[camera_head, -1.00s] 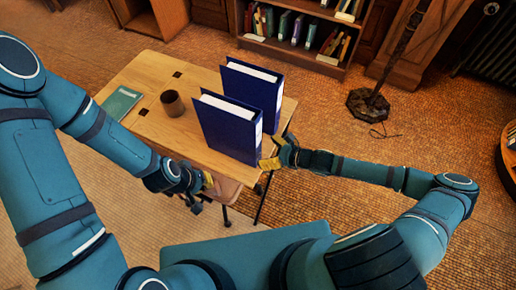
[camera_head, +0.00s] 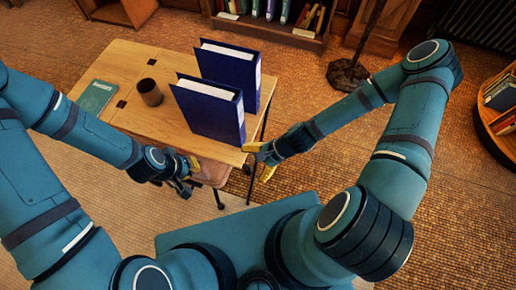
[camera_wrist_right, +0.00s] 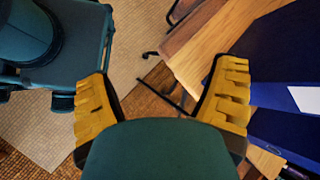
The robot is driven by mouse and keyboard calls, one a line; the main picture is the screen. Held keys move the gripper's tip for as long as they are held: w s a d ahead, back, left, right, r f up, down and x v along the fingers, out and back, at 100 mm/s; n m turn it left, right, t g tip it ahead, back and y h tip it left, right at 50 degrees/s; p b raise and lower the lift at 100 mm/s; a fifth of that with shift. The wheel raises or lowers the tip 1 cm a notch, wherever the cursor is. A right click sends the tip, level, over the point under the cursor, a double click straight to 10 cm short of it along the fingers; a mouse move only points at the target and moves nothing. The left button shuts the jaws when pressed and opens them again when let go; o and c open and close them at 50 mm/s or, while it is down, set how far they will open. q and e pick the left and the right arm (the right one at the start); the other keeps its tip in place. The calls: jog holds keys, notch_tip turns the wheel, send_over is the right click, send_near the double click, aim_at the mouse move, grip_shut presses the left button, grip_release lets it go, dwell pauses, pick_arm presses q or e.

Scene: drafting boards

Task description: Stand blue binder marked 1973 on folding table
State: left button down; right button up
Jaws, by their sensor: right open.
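Two blue binders stand upright on the wooden table (camera_head: 125,68): the front binder (camera_head: 207,112) near the table's right front corner, the rear binder (camera_head: 230,68) just behind it. Each has white pages and a pale spine label; I cannot read 1973 on either. My right gripper (camera_head: 260,160) is open and empty just off the table's right front corner, beside the front binder's spine end. The right wrist view shows its spread yellow fingers (camera_wrist_right: 162,105), with a blue binder (camera_wrist_right: 285,60) beyond the right finger. My left gripper (camera_head: 190,178) looks open and empty by the front edge.
A brown cup (camera_head: 150,92) and a green book (camera_head: 97,96) are on the table's left part. A stool (camera_head: 212,172) is at the front edge. A bookcase (camera_head: 270,35) and a lamp base (camera_head: 347,74) stand behind; a round shelf (camera_head: 495,115) is at right.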

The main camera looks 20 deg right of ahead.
jog(key=r+n+h, duration=0.1)
jog(key=n, duration=0.2)
jog(key=w+d+r+n+h, duration=0.1)
jog(key=r+n+h, duration=0.1)
jog(key=n, duration=0.2)
jog(key=r+n+h, duration=0.1)
jog(key=r+n, duration=0.1)
jog(key=n, duration=0.2)
jog(key=shift+w+d+r+t, duration=0.15)
jog(key=shift+w+d+t, duration=0.1)
jog(key=shift+t, duration=0.15)
